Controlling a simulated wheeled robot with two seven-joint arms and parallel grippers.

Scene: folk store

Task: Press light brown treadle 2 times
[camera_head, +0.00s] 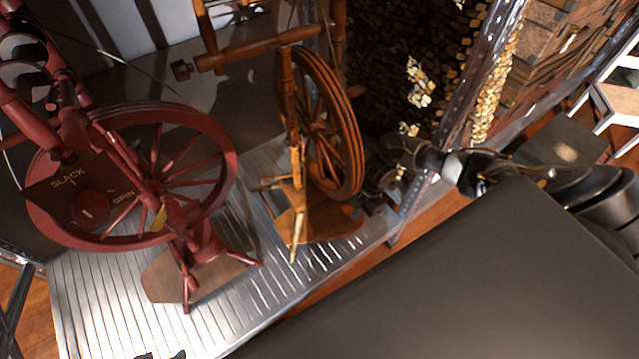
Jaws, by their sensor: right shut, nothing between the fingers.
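A light brown spinning wheel (345,130) stands upright on a ribbed metal shelf. Its light brown treadle (325,226) lies low at its base, partly hidden by the wheel's post and rod. My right gripper (372,190) comes in from the right and is shut and empty. It is beside the lower right of the wheel, close to the treadle's right end; I cannot tell whether it touches. A small dark shape at the bottom edge may be my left gripper (165,355); its fingers cannot be made out.
A dark red spinning wheel (230,165) with a brown treadle (200,272) and a dark "SLACK / SPIN" plate (75,190) stands to the left. A metal upright (485,65) rises behind my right arm. Ribbed shelf (95,310) is bare at the front left.

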